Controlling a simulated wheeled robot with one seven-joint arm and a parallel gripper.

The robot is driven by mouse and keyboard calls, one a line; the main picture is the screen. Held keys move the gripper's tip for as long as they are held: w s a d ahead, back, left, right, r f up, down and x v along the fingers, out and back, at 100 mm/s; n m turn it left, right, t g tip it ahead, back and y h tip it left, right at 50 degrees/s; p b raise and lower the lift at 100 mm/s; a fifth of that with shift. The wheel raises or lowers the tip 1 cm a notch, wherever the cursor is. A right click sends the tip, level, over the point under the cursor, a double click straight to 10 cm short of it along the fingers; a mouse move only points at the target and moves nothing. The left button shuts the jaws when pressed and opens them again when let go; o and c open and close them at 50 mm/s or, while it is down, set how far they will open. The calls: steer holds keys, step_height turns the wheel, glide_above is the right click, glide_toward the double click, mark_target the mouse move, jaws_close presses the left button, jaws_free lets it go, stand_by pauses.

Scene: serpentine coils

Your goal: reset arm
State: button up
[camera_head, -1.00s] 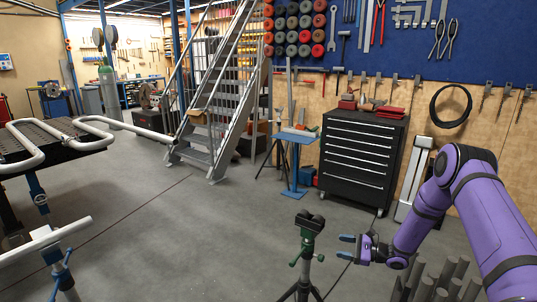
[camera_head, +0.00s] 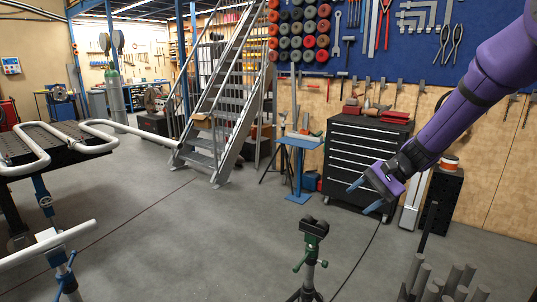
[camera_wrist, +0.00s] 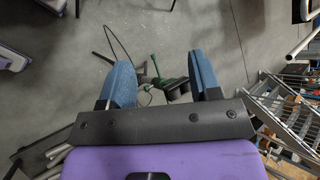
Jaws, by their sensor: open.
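My purple arm reaches in from the upper right in the head view. My gripper (camera_head: 364,197) points down and left, in front of the black tool chest (camera_head: 362,160). Its blue fingers are apart with nothing between them. In the wrist view, my gripper (camera_wrist: 164,82) also shows open, with bare grey floor and a green pipe stand beyond the fingers.
A green pipe stand (camera_head: 312,240) stands at the front centre, and grey upright bars (camera_head: 445,280) at the lower right. A serpentine coil (camera_head: 60,143) lies on a rack at the left. Metal stairs (camera_head: 218,105) stand behind. The middle floor is clear.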

steer(key=s+d+r+n+t+h, duration=0.2)
steer(key=s+r+h, duration=0.1)
steer(key=s, duration=0.7)
steer(key=s+d+r+n+t+h, duration=0.2)
steer(key=s+r, duration=0.4)
steer(key=s, duration=0.3)
steer(key=s+d+r+n+t+h, duration=0.2)
steer(key=s+r+h, duration=0.3)
steer(key=s, duration=0.5)
steer(key=shift+s+d+n, duration=0.35)
steer(key=shift+n, duration=0.05)
steer(key=shift+r, duration=0.1)
stand_by(1.3)
